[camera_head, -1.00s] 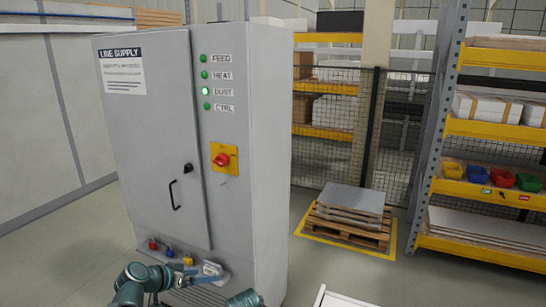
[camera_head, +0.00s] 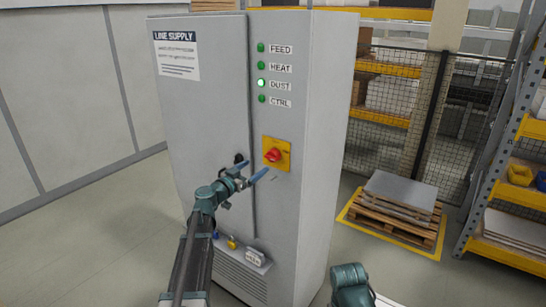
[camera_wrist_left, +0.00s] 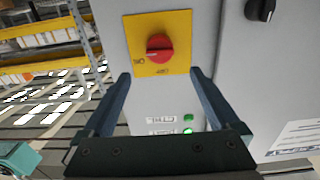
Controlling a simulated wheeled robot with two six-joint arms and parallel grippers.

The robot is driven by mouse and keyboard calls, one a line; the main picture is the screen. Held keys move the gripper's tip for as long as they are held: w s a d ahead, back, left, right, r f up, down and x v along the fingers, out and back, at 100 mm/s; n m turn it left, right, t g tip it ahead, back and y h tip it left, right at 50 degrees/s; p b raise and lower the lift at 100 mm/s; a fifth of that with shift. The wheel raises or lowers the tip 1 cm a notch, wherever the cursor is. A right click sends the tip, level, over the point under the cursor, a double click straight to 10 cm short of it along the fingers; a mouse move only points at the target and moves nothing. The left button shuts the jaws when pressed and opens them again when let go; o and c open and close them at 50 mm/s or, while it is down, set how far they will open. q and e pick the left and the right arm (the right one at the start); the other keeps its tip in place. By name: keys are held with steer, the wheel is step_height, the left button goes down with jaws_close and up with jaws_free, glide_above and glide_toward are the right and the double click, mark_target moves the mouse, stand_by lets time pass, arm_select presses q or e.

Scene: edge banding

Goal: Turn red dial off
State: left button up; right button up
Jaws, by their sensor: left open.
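The red dial (camera_head: 273,156) sits on a yellow plate (camera_head: 283,144) on the front of the grey cabinet (camera_head: 329,100). In the left wrist view, which is upside down, the red dial (camera_wrist_left: 159,48) faces me with its grip roughly level. Small labels, hard to read, are beside and under it. My left gripper (camera_head: 251,170) is open and empty, just left of and below the dial in the head view. In the left wrist view the open fingers (camera_wrist_left: 160,74) point toward the dial, one each side, apart from it. Part of my right arm shows low in the head view, without its gripper.
Green lamps stand above the dial; the DUST lamp (camera_head: 262,83) is brightest. A black door handle (camera_wrist_left: 262,9) is beside the plate. Padlocks (camera_head: 232,242) hang low on the cabinet. A pallet (camera_head: 394,220) stands on the floor at right, before a mesh fence.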

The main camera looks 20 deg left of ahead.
mark_target(269, 157)
arm_select(q)
steer(key=x, duration=1)
steer(key=shift+w+d, duration=0.1)
steer(key=shift+w, duration=0.3)
steer(key=c, duration=1.4)
